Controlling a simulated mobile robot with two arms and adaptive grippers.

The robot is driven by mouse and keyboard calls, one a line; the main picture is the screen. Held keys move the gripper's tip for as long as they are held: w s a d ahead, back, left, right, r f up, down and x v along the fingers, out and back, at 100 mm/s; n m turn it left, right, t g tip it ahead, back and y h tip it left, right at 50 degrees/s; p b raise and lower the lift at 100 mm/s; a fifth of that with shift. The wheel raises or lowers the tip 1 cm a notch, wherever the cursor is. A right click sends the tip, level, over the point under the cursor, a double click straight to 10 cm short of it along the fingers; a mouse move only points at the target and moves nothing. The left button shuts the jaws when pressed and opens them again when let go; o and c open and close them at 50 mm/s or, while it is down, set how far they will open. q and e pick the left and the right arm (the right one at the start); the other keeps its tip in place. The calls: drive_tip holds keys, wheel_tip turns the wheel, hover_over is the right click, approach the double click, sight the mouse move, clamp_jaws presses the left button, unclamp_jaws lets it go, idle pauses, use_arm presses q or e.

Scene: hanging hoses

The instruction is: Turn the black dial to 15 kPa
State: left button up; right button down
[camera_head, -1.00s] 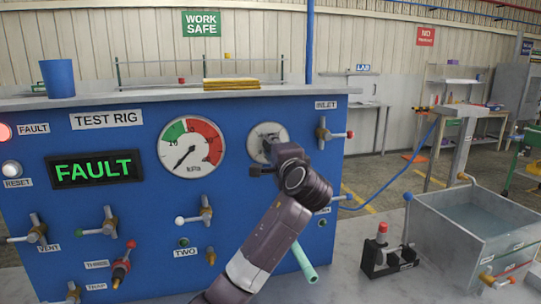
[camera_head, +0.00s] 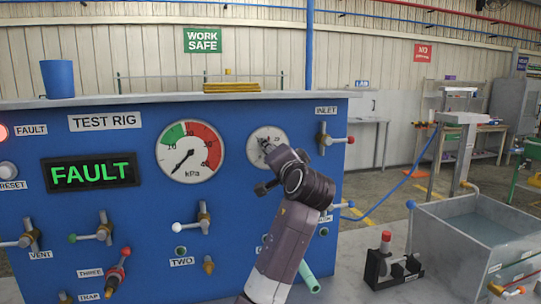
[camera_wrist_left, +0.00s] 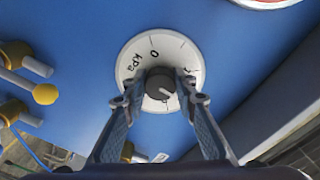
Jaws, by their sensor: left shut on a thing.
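The black dial (camera_wrist_left: 160,86) sits at the centre of a round white scale plate (camera_wrist_left: 132,66) marked "0" and "kPa" in the left wrist view. A white pointer line on the dial points to the lower right; the number it faces is hidden or unreadable. My left gripper (camera_wrist_left: 161,82) is shut on the dial, one finger on each side. In the head view my left gripper (camera_head: 266,148) reaches the white scale plate (camera_head: 279,134) and hides the dial. The kPa gauge (camera_head: 190,152) has its needle pointing to the lower left. My right gripper is not in view.
The blue test rig panel (camera_head: 150,215) carries a display (camera_head: 90,172) reading FAULT, a lit red lamp (camera_head: 3,132) and several valve handles. The inlet valve (camera_head: 323,139) is right of the dial. A water tank (camera_head: 440,235) stands at the right.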

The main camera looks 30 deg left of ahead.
use_arm(q)
drive_tip(key=shift+f, duration=0.35)
drive_tip(key=o, duration=1.2)
drive_tip(key=shift+r, duration=0.2)
drive_tip(key=shift+c, duration=0.2)
drive_tip(key=shift+s+d, duration=0.1)
drive_tip(key=v, duration=1.2)
